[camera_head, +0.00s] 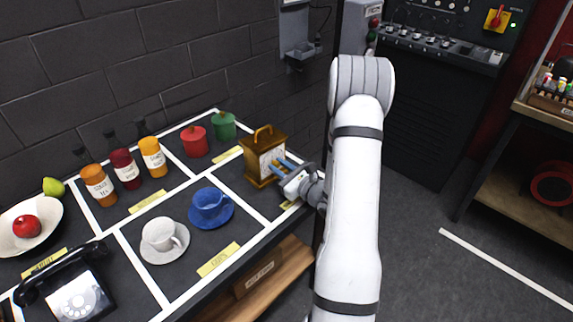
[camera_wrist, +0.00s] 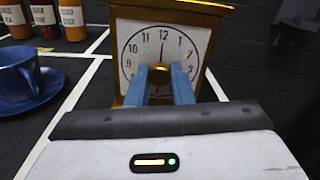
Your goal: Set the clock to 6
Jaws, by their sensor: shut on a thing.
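The brass-coloured clock (camera_head: 252,161) stands upright on the table, with a handle on top. Its white face shows in the wrist view (camera_wrist: 190,50), with black numerals and a round brass knob (camera_wrist: 160,73) at the centre. A dark hand points up close to the 12. My gripper (camera_head: 279,166) reaches the clock face from the right. In the wrist view the two blue fingers of my gripper (camera_wrist: 163,80) are shut on the knob, one on each side. The fingers hide the lower part of the face.
A blue cup on its saucer (camera_head: 229,218) stands left of the clock, with a white cup (camera_head: 157,234) beyond it. Red (camera_head: 194,143) and green (camera_head: 223,127) canisters stand behind. Several bottles, a black telephone (camera_head: 80,300) and a fruit bowl (camera_head: 45,237) are further left.

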